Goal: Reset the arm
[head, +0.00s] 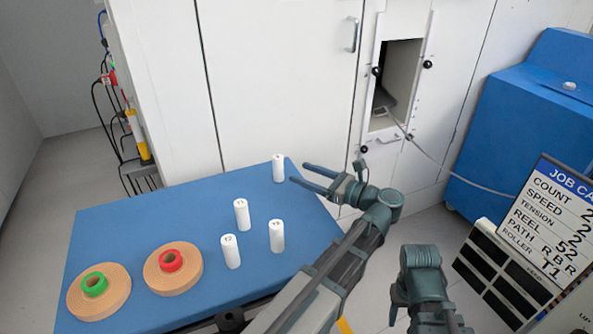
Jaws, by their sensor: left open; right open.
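My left gripper (297,173) is open and empty, its two fingers pointing left over the right edge of the blue table, close to a white roller (279,170). I cannot tell whether it touches the roller. My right arm shows at the bottom right, but its fingertips are out of view. A white-framed opening (403,75) in the cabinet holds a grey part (383,104) low inside, partly hidden by shadow. A thin pale line runs from there down to the right. I cannot tell which part is the arm of the task.
The blue table (110,235) bears other white rollers (241,214) and two tan reels (173,268), with red and green cores. A job card (550,225) stands at right, partly cut off, near a slotted white rack (505,275). A blue machine (525,120) stands behind.

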